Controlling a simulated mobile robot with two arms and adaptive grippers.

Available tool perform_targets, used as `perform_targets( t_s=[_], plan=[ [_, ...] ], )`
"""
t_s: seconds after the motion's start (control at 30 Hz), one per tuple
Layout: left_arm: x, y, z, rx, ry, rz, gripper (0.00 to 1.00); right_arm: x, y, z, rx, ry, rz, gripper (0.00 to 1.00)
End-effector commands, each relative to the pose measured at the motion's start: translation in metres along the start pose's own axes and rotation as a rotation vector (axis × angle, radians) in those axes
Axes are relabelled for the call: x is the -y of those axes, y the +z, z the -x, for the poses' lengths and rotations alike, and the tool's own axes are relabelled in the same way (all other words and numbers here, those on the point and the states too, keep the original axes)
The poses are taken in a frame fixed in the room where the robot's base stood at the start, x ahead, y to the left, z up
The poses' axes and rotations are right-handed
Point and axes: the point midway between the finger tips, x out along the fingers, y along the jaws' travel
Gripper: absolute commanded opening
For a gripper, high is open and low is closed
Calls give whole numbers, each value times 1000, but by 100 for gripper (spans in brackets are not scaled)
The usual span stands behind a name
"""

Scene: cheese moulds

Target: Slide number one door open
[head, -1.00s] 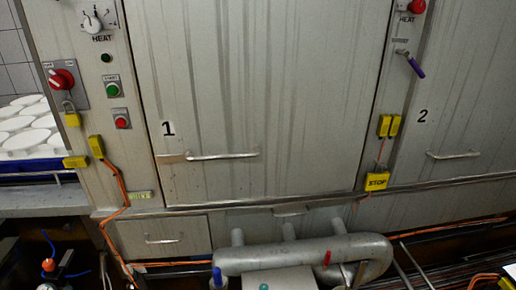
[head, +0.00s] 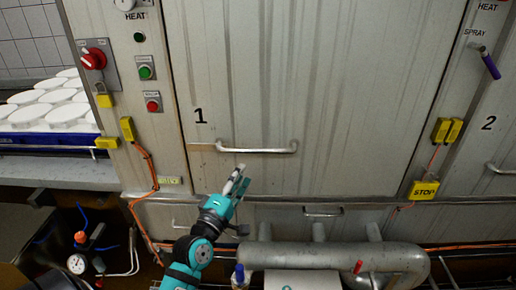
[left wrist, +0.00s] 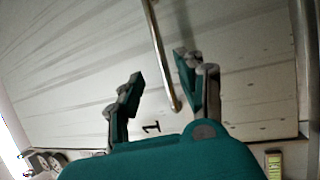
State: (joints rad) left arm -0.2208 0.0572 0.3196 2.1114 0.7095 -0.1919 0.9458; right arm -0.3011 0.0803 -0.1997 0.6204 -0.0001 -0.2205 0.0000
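The number one door (head: 300,90) is a large streaked metal panel marked with a black "1" (head: 200,116). Its horizontal bar handle (head: 256,149) is near the door's lower left. My left gripper (head: 238,178) is just below the handle in the head view, pointing up toward it. In the left wrist view my left gripper (left wrist: 157,88) has its fingers spread apart, with the handle (left wrist: 160,55) showing between and beyond them. I cannot tell whether a finger touches the handle. The "1" also shows in the left wrist view (left wrist: 151,127). My right gripper is not in view.
Left of the door is a control panel with a red knob (head: 94,59), a green button (head: 145,72) and yellow boxes. Thick grey pipes (head: 330,257) run below the door. Door two (head: 495,150) is at the right. White moulds (head: 60,115) stand at the far left.

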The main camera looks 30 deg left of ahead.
Motion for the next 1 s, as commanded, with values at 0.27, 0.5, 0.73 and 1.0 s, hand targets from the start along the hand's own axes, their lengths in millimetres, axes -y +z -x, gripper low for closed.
perform_targets(
  t_s=[0.27, 0.5, 0.73, 1.0],
  plan=[
    [-1, 0, -62, 1, 1, -1, 38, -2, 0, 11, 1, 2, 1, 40],
    [0, 0, -96, 1, 0, -4, 38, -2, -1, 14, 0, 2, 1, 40],
    [1, 0, -106, 0, -1, -3, 38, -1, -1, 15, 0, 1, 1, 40],
    [1, 0, -106, 1, -1, -3, 29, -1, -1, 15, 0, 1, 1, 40]
  ],
)
